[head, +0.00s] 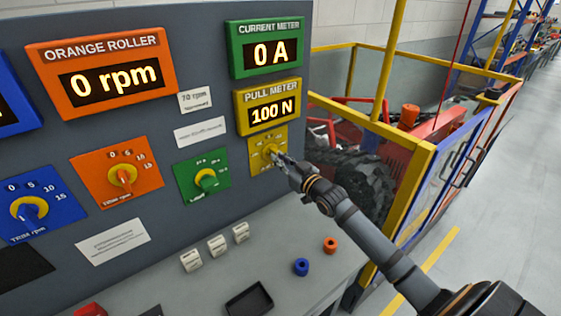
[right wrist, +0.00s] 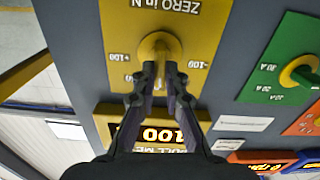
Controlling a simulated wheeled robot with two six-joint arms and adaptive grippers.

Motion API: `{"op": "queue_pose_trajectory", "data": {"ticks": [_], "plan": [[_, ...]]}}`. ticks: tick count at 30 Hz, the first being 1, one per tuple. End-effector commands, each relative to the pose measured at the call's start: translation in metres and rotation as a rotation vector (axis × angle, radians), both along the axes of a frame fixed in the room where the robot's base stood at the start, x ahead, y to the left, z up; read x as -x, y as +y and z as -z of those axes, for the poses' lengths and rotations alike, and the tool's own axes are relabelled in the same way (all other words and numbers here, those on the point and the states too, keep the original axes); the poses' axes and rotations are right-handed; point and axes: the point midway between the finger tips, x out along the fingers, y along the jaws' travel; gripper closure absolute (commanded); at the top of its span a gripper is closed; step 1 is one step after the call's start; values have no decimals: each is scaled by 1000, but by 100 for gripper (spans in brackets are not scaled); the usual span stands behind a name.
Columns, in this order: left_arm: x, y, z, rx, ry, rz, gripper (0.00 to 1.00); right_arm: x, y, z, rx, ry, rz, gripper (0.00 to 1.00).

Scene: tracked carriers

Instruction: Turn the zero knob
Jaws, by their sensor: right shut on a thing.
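The zero knob (head: 270,151) is a yellow knob on a yellow plate (head: 262,170) under the yellow pull meter (head: 268,107), which reads 100 N. In the right wrist view the knob (right wrist: 157,43) sits on its plate marked "ZERO in N", with +100 and -100 at its sides; the view is upside down. My right gripper (head: 279,157) reaches the knob from the right. In the wrist view its two fingers (right wrist: 158,72) are shut on the knob's grip and hide part of it. My left gripper is not in view.
Left of it are a green knob (head: 205,180), an orange knob (head: 122,176) and a blue knob (head: 29,209). A yellow-framed enclosure (head: 413,190) stands at right.

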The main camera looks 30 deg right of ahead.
Motion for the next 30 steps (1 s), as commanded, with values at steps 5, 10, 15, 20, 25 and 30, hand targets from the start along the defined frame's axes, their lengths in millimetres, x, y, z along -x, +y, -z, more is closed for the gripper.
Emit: {"op": "queue_pose_trajectory", "data": {"ticks": [5, 10, 15, 20, 25, 30], "plan": [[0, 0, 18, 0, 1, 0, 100, 0, 1, 4, 125, -20, 0, 100], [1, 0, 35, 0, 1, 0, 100, 0, 1, 5, 282, -41, 0, 100], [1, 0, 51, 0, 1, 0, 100, 0, 2, 5, 441, -64, 0, 100], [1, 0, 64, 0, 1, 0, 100, 0, 3, 6, 594, -84, 0, 100], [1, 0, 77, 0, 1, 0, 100, 0, 3, 5, 753, -106, 0, 100], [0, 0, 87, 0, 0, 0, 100, 0, 3, 6, 907, -127, 0, 100]]}}
